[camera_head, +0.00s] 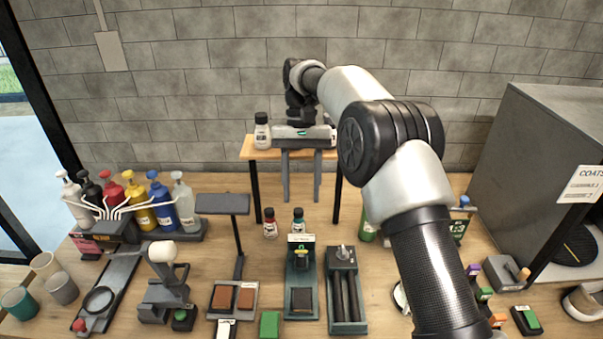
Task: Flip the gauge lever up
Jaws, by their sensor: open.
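My gripper (301,197) hangs over the middle of the bench near the back wall. Its two grey fingers point down and stand apart, with nothing seen between them. Below and in front of it stands a dark green device (301,286) with a small labelled top and a dark pad. Beside it is a dark green box (346,290) with two black cylinders and a silver knob (344,252) at its back. I cannot tell which of these, if any, is the gauge, and no lever is clearly made out. My arm hides part of the bench at right.
A small wooden shelf (262,154) with a white bottle (262,132) stands behind my gripper. Two small bottles (270,224) (298,221) stand below. Pump bottles (134,202) and cups (61,288) are at left. A grey cabinet (520,170) is at right.

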